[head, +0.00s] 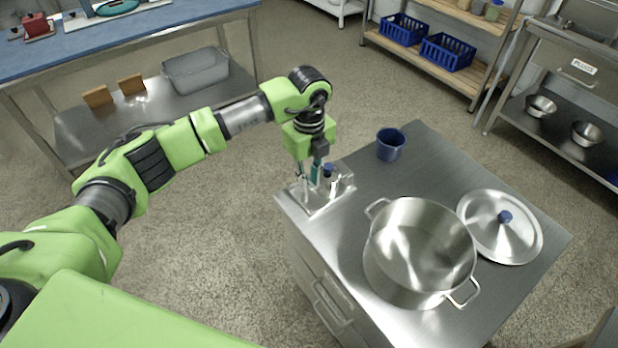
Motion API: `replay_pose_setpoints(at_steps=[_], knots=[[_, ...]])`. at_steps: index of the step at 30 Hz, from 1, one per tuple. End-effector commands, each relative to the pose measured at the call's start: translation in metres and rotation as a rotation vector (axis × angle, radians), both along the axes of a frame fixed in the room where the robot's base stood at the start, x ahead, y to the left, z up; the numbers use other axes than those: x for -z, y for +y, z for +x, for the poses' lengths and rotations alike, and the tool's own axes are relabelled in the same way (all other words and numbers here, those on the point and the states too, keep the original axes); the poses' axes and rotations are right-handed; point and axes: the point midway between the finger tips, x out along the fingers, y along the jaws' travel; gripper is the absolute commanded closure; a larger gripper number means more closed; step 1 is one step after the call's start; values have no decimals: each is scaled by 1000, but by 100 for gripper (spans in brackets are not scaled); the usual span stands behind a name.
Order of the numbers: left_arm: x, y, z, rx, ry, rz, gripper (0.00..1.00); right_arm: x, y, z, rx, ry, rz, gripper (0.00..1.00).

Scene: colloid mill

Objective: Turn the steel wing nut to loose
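A small steel fixture (326,208) stands on the back left corner of the steel cabinet top. Small upright parts and a blue knob (328,169) rise from it. My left gripper (310,178) points down right over this fixture, its fingers among or just in front of the upright parts. The wing nut cannot be told apart at this size and may be hidden by the fingers. I cannot tell whether the fingers touch anything or how far apart they are. My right gripper is not in view.
On the steel cabinet top (430,158) stand a blue mug (390,144), a large steel pot (418,250) and a steel lid (500,235) with a blue knob. A blue-topped table (180,22) is at the back left. A shelf with blue crates (447,51) is at the back.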

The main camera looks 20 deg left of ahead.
Motion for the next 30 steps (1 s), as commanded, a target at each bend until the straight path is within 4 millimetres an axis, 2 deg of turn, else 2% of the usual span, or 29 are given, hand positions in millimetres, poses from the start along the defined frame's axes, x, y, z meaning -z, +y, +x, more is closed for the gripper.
replay_pose_setpoints(at_steps=[9,13,17,24,30], knots=[[1,0,-1,1,2,0,81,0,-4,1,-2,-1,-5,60],[-8,0,0,1,0,0,81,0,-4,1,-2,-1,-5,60],[-29,0,0,1,-2,-1,81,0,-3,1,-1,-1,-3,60],[-81,0,0,2,-1,0,81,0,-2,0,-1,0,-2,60],[-110,0,0,0,0,0,81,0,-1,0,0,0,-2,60]])
